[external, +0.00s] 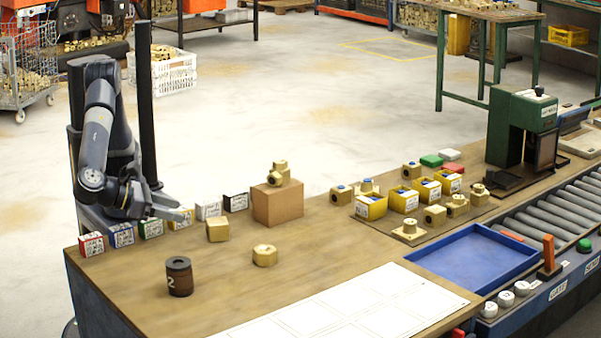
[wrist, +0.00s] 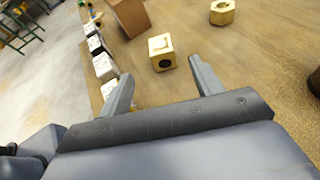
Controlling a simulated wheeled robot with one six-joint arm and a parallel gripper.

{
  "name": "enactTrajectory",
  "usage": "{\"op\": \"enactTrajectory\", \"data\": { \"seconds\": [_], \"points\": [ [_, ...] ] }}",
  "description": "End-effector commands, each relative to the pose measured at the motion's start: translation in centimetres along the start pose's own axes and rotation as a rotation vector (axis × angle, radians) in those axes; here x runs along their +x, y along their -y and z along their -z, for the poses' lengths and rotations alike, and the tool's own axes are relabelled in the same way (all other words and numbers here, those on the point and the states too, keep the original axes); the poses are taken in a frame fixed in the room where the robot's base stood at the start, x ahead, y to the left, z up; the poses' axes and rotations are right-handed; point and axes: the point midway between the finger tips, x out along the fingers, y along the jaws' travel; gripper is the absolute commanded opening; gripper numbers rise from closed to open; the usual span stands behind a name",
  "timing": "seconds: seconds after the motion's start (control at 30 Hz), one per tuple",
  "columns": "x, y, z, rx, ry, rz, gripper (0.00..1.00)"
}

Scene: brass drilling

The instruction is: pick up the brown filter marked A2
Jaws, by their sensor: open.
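The brown filter (external: 179,276) is a short dark brown cylinder standing upright on the left part of the wooden bench. A white "2" shows on its side; the rest of the marking is turned out of view. In the wrist view a dark brown shape (wrist: 315,82), probably the filter, is cut off at the right edge. My gripper (external: 185,215) is over the bench's left rear edge, behind the filter and apart from it. In the wrist view my gripper (wrist: 162,88) is open, with nothing between its fingers.
A brass cube (wrist: 162,52) lies just ahead of my fingers. A brass hex fitting (external: 265,255) is right of the filter. Small labelled boxes (external: 122,234) line the rear edge. A cardboard box (external: 277,203) stands further right. Bench around the filter is clear.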

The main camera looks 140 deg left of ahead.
Motion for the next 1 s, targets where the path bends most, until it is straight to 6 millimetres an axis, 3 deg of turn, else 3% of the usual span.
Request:
{"op": "enactTrajectory", "data": {
  "seconds": [0.2,0.43,0.57,0.67,1.0],
  "points": [
    [0.0,0.0,0.0,0.0,0.0,0.0,0.75],
    [0.0,0.1,-0.1,0.009,0.003,0.005,0.75],
    [0.4,0.9,-1.0,0.115,0.035,0.055,0.75],
    [0.8,2.4,-2.3,0.301,0.099,0.135,0.75],
    [0.3,8.5,-5.6,1.189,0.51,0.373,0.75]
  ]
}}
